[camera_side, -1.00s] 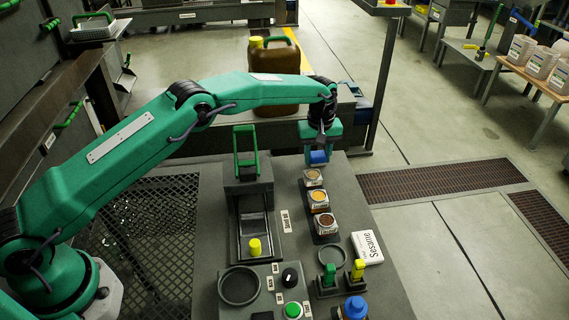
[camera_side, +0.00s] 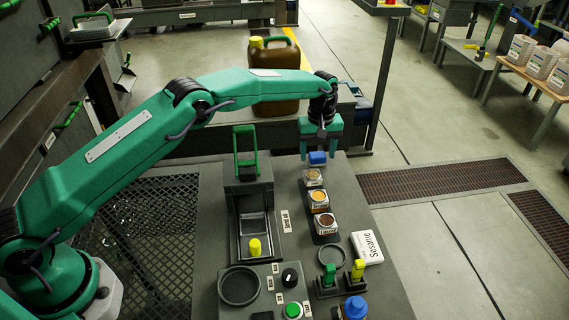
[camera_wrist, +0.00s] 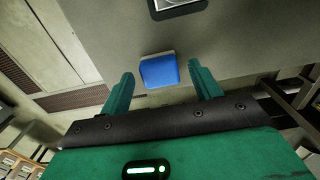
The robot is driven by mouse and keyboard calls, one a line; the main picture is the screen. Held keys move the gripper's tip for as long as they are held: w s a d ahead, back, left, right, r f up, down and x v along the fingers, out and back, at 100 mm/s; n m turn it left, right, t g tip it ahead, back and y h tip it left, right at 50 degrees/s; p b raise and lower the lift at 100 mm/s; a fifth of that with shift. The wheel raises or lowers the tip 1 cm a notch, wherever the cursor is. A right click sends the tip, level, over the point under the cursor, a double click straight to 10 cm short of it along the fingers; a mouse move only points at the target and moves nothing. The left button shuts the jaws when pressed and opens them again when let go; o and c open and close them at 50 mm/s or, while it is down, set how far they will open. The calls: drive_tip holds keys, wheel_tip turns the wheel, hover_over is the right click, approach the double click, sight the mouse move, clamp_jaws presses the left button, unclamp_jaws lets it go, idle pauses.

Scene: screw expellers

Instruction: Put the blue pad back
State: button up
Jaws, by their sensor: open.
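The blue pad (camera_side: 317,158) sits on the grey bench top near its far end, behind a row of small sample tins. My gripper (camera_side: 319,149) is just above and around the pad's far side, fingers pointing down. It is open, with one finger to each side. In the wrist view the blue pad (camera_wrist: 159,71) shows between the two green fingers (camera_wrist: 161,76), with a visible gap on both sides. Nothing is held. The pad's underside is hidden.
Sample tins (camera_side: 319,200) stand in a line in front of the pad. A press with a green handle (camera_side: 246,150) stands to the left. A Sesame label box (camera_side: 367,247) lies to the right front. A brown jug (camera_side: 275,75) stands behind the bench.

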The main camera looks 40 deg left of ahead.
wheel_tip(320, 180, up, 11)
drive_tip(key=shift+f, duration=0.15)
idle(0.4)
idle(0.4)
wheel_tip(320, 180, up, 13)
drive_tip(key=m+t, duration=0.2)
hover_over(317, 154)
drive_tip(key=s+a, duration=0.5)
drive_tip(key=s, duration=0.2)
drive_tip(key=s+a+r+m, duration=0.1)
drive_tip(key=s+a+r, duration=0.15)
drive_tip(key=s, duration=0.25)
drive_tip(key=s+a+r+m, duration=0.1)
drive_tip(key=s+a+r, duration=0.15)
drive_tip(key=s, duration=0.25)
drive_tip(key=s+a+f+m+t, duration=0.1)
drive_tip(key=s+a+f+m, duration=0.1)
drive_tip(key=s, duration=1)
drive_tip(key=s+a+f+m+t, duration=0.2)
drive_tip(key=s+f+m, duration=0.1)
drive_tip(key=s, duration=0.9)
drive_tip(key=shift+s+a+f+t, duration=0.15)
drive_tip(key=shift+s+f+t, duration=0.15)
drive_tip(key=shift+f, duration=0.1)
